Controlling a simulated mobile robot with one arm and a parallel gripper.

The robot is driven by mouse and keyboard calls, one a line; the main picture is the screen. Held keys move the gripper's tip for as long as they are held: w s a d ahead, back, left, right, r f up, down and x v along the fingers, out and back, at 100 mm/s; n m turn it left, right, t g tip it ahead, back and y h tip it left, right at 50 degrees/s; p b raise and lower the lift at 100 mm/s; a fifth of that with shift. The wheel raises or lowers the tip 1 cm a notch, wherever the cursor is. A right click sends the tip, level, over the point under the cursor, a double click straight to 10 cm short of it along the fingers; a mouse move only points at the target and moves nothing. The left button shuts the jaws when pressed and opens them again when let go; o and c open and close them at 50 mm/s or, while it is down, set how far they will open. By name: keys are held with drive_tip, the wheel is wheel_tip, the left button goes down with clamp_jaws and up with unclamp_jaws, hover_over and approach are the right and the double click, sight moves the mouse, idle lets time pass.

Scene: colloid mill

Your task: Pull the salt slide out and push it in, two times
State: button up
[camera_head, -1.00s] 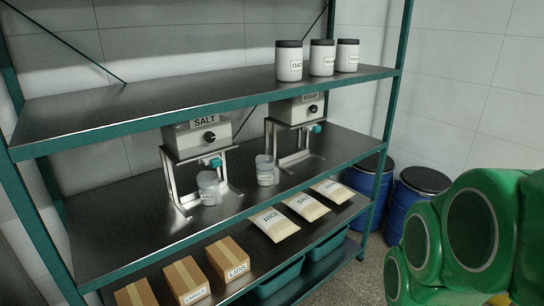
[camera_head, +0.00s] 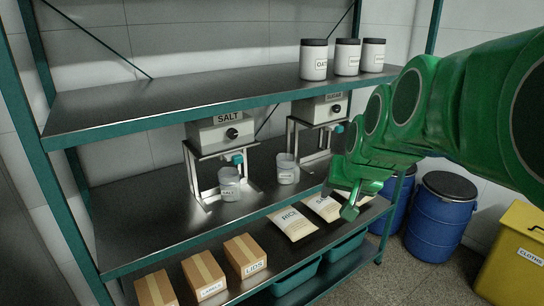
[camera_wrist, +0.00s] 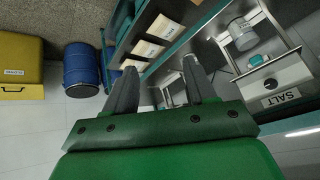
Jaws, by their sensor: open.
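The salt dispenser (camera_head: 220,133) is a grey box labelled SALT on a metal stand, on the middle shelf at centre left. Its slide ends in a teal knob (camera_head: 238,159) at the front, below a black dial. A clear jar (camera_head: 229,184) stands under it. In the wrist view the dispenser (camera_wrist: 278,80) is at the right, turned sideways, with the teal knob (camera_wrist: 257,60) and the jar (camera_wrist: 243,34). My gripper (camera_head: 341,200) is open and empty, in front of the shelf to the right of the dispenser, apart from it; it also shows in the wrist view (camera_wrist: 160,68).
The sugar dispenser (camera_head: 320,109) stands to the right, with its own jar (camera_head: 286,169). The upper shelf (camera_head: 180,108) overhangs both. Bags and boxes (camera_head: 246,255) lie on the lower shelf. Blue drums (camera_head: 440,216) and a yellow bin (camera_head: 512,260) stand at the right.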

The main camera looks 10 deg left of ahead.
sight(239, 161)
drive_tip(key=w+a+r+t, duration=0.2)
drive_tip(key=w+a+r, duration=0.15)
drive_tip(key=w, duration=0.25)
drive_tip(key=w+a+r+n+t+y, duration=0.1)
drive_tip(key=w+a+r+t, duration=0.1)
drive_tip(key=w+a+r, duration=0.3)
drive_tip(key=w+a+r+t, duration=0.1)
drive_tip(key=w+r+t, duration=0.15)
drive_tip(key=w, duration=0.45)
drive_tip(key=w+a+f+n+t+y, duration=0.35)
drive_tip(key=w+a+f+n, duration=0.3)
drive_tip(key=n, duration=0.75)
drive_tip(key=s+a+f+n+g+y, duration=0.2)
drive_tip(key=s+a+f+n+y, duration=0.1)
drive_tip(key=a+f+n, duration=0.25)
drive_tip(key=s+a+f+n+g+y, duration=0.2)
drive_tip(key=s+a+f+n+y, duration=0.15)
drive_tip(key=f+n, duration=0.35)
drive_tip(key=shift+m, duration=0.25)
drive_tip(key=shift+w+d+x, duration=0.15)
drive_tip(key=shift+x, duration=1.85)
drive_tip(key=shift+w+d+x, duration=0.15)
drive_tip(key=shift+x, duration=1.85)
drive_tip(key=shift+a, duration=0.1)
drive_tip(key=shift+c, duration=0.3)
clamp_jaws()
